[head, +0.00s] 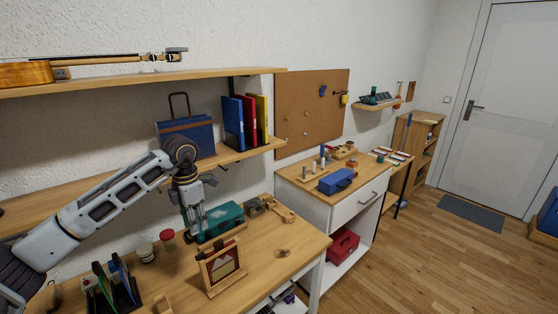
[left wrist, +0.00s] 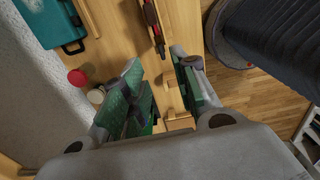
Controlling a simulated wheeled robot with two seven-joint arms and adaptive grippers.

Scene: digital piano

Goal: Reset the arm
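My left arm reaches in from the left in the head view, over the wooden desk (head: 290,243). My left gripper (head: 195,226) points down above the desk, in front of a teal case (head: 226,216) and behind a small framed picture (head: 221,268). In the left wrist view its two green-padded fingers (left wrist: 160,85) stand apart with nothing held between them. The teal case also shows there at the top left (left wrist: 48,22). My right gripper is in neither view.
A red-lidded jar (head: 168,236), a pale jar (head: 146,253) and a pen organizer (head: 112,288) stand close to the gripper. Above are a shelf with binders (head: 246,120) and a blue bag (head: 186,137). Open floor (head: 420,260) lies to the right.

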